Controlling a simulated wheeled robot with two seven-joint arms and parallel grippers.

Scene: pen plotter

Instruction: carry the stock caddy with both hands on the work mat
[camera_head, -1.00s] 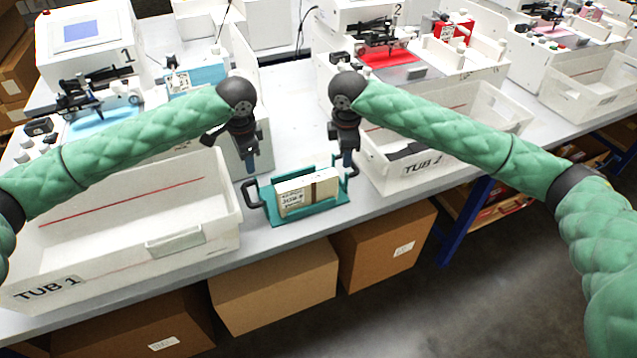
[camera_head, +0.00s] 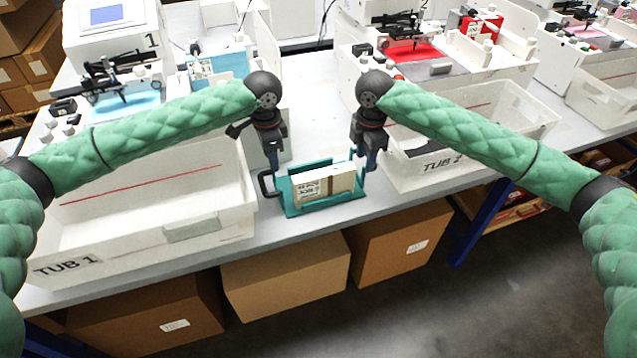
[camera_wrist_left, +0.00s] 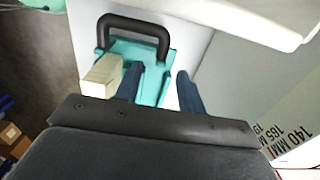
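The stock caddy is a teal tray (camera_head: 291,207) with black end handles, standing upright at the table's front edge. It holds a cream box (camera_head: 310,190) with printed text. The left handle (camera_head: 266,184) shows clear in the head view; the right one is mostly hidden by my right gripper. My left gripper (camera_head: 274,165) is just behind the left handle. In the left wrist view its blue fingers (camera_wrist_left: 160,92) stand apart, with part of the teal caddy showing between them and the handle (camera_wrist_left: 135,32) beyond. My right gripper (camera_head: 368,163) is at the caddy's right end; its opening is unclear. I cannot make out a work mat.
TUB 1 (camera_head: 163,243) stands close to the caddy's left, and TUB 2 (camera_head: 425,177) to its right. Plotter stations stand at the back. The white table (camera_head: 318,122) is clear behind the caddy. Cardboard boxes (camera_head: 285,275) sit below the front edge.

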